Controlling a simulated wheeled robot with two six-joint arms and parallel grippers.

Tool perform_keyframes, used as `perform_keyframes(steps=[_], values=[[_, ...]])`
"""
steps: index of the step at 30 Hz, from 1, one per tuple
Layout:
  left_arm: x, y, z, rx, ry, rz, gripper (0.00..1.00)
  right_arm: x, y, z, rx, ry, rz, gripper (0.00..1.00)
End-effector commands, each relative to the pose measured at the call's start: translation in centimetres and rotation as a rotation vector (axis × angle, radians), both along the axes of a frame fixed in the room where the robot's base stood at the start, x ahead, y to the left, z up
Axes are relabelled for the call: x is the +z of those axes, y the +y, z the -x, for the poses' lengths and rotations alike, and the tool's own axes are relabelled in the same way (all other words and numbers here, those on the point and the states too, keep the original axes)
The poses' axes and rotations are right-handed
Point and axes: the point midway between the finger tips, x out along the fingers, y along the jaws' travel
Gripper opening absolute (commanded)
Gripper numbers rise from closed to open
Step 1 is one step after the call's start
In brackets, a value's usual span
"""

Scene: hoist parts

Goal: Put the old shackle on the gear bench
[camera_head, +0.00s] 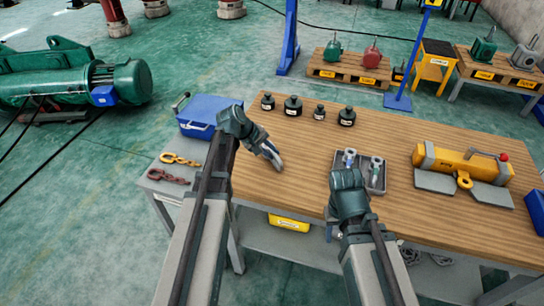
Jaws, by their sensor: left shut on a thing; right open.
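My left gripper (275,161) is over the left part of the wooden bench (300,187), fingers pointing down and right. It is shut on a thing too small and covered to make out. My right gripper's wrist (348,192) is at the bench's front edge by a grey tray (381,187); its fingers are mostly hidden, and it is open. Two small grey metal pieces, a left one (350,156) and a right one (376,164), show in the tray; they may be shackles. I cannot tell which is the old shackle.
Several black weights (293,106) stand at the wooden bench's back. A yellow hoist (460,163) lies at right. The bench middle is clear.

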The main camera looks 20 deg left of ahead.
Motion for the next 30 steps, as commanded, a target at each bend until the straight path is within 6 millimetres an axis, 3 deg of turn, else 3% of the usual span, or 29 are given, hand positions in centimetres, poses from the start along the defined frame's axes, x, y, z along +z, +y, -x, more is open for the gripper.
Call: perform_keyframes(steps=[10,11,15,25,30], values=[[-0.3,0.0,0.0,0.000,-0.001,0.001,0.00,-0.3,0.0,0.0,0.000,0.000,0.000,0.50],[-0.2,0.0,0.0,0.000,0.000,0.000,0.21,-0.2,0.0,0.0,0.000,0.000,0.000,0.50],[-0.1,0.0,0.0,0.000,0.000,0.000,0.47,-0.1,0.0,0.0,0.000,0.000,0.000,0.50],[0.1,0.0,0.0,0.000,0.000,0.000,0.48,0.1,0.0,0.0,0.000,0.000,0.000,0.50],[1.8,0.6,0.5,0.001,0.000,0.000,0.48,1.8,0.0,0.0,0.000,0.000,0.000,0.50]])
